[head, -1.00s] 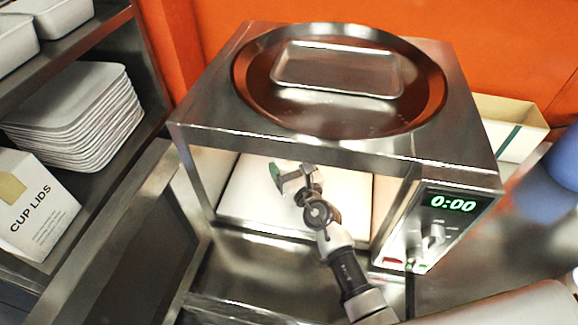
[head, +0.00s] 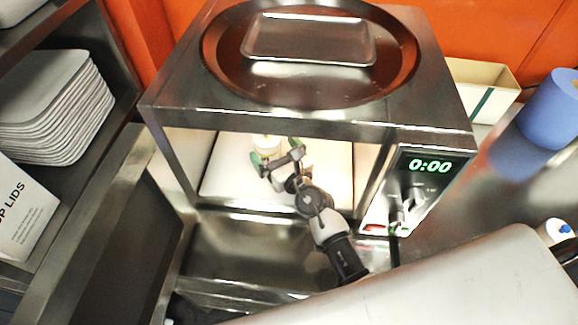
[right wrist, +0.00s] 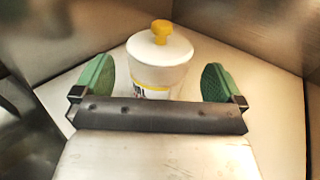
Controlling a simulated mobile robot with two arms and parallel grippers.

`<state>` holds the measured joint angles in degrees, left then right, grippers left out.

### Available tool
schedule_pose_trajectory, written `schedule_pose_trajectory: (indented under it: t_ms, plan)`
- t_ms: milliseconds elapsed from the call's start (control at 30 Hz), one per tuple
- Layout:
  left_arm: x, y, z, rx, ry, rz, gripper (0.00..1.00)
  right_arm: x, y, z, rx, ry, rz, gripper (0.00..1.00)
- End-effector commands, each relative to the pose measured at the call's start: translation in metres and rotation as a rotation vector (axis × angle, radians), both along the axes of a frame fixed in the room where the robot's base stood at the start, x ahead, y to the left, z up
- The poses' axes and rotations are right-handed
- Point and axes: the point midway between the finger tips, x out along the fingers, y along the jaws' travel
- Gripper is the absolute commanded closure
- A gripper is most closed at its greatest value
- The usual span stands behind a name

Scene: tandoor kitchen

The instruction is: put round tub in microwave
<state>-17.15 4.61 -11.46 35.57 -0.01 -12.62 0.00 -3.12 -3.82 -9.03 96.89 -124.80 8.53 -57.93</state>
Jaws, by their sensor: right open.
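The microwave (head: 300,120) stands with its dark door (head: 95,235) swung open to the left. Its display reads 0:00. The round tub (right wrist: 160,65) is white with a yellow knob on its lid. It stands upright on the pale microwave floor (head: 222,175); in the head view the tub (head: 266,142) is partly hidden by the top edge of the opening. My right gripper (right wrist: 157,83) is open inside the microwave, its green fingers on either side of the tub, with visible gaps. In the head view the right gripper (head: 277,155) is just in front of the tub. My left gripper is not in view.
A large round pan (head: 215,62) holding a rectangular metal tray (head: 310,38) sits on top of the microwave. Stacked trays (head: 55,105) and a cup lids box (head: 25,215) are on the left shelf. An open box (head: 480,85) and blue cylinder (head: 550,105) are at right.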

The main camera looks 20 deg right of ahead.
Motion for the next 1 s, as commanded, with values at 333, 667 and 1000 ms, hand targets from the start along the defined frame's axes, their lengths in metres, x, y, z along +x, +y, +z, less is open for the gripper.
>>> schedule_pose_trajectory:
  t_ms: [333,667,1000]
  plan:
    - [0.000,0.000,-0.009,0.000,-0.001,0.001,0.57,-0.066,-0.019,-0.002,-0.002,0.002,0.001,0.00]
    - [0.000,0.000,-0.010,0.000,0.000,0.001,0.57,-0.079,-0.022,0.000,0.000,0.000,0.001,0.00]
    - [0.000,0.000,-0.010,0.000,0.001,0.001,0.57,-0.079,-0.022,0.000,0.000,0.000,0.001,0.00]
